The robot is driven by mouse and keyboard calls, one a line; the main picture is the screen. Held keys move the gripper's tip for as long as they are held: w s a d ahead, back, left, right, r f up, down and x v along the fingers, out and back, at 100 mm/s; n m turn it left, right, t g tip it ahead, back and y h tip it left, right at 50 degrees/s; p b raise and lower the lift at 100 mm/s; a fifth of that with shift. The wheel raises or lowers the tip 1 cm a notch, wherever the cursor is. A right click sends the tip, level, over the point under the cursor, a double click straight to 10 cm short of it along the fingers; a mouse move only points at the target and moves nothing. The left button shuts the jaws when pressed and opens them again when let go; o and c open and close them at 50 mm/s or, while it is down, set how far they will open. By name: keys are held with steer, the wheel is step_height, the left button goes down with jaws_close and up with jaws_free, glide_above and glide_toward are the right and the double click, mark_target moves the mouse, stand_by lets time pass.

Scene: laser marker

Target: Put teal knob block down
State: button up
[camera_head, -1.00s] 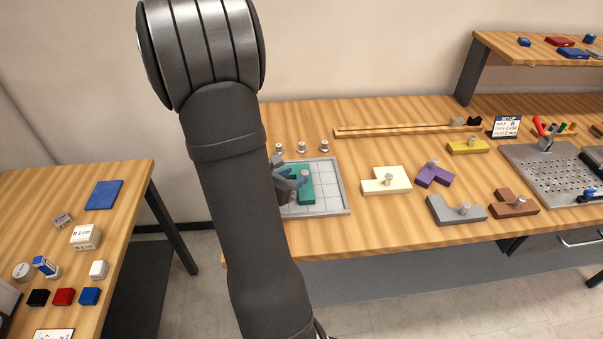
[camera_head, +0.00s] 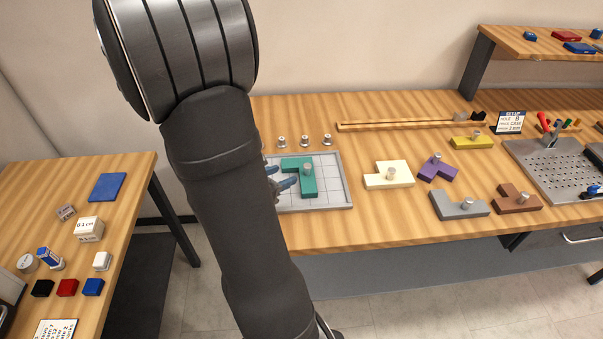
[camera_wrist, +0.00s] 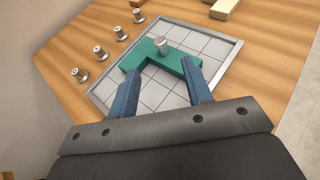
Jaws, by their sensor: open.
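The teal knob block (camera_head: 308,178) is an angled piece with a metal knob on top. It lies on the grid tray (camera_head: 334,198), and it also shows in the wrist view (camera_wrist: 150,52). My gripper (camera_head: 285,178) is open and apart from the knob, just left of the block in the head view. In the wrist view my gripper (camera_wrist: 162,88) has its two blue fingers spread, with the knob beyond their tips and nothing between them. My arm hides the left part of the tray in the head view.
A cream block (camera_head: 377,177), purple block (camera_head: 437,170), yellow block (camera_head: 470,143), grey block (camera_head: 458,207) and brown block (camera_head: 513,199) lie right of the tray. Several metal knobs (camera_head: 305,141) stand behind it. A wooden rail (camera_head: 400,126) runs along the back.

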steer(key=v, duration=0.5)
glide_toward(306, 166)
steer(key=x, duration=0.5)
steer(key=shift+w+f, duration=0.15)
steer(key=shift+f, duration=0.1)
steer(key=shift+x, duration=2.6)
steer(key=shift+d+r, duration=0.1)
steer(key=shift+d, duration=0.05)
jaws_close()
